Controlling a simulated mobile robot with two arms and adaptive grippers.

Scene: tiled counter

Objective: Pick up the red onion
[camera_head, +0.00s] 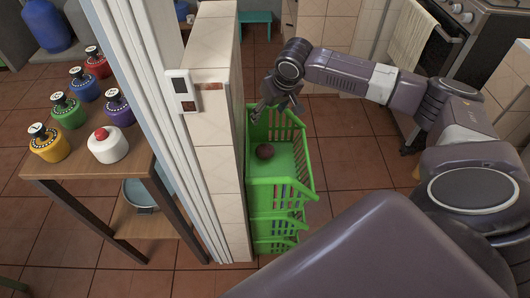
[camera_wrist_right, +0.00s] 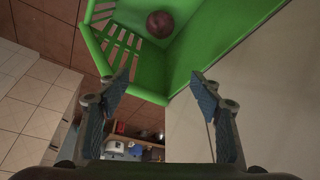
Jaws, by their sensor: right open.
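The red onion (camera_head: 265,151) is a dark reddish ball lying in the top bin of the green basket rack (camera_head: 283,187). In the right wrist view the onion (camera_wrist_right: 160,24) lies on the green bin floor near the top of the picture, beyond the fingertips. My right gripper (camera_head: 268,112) is over the far end of the bin, apart from the onion. In the wrist view the right gripper (camera_wrist_right: 166,82) has its two fingers spread with nothing between them. My left gripper is not seen.
A tiled wall end (camera_head: 217,120) stands close along the rack's left side. A wooden table (camera_head: 95,185) with several coloured bottles is at the left. An oven (camera_head: 450,40) stands at the top right. Open tiled floor (camera_head: 345,125) lies right of the rack.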

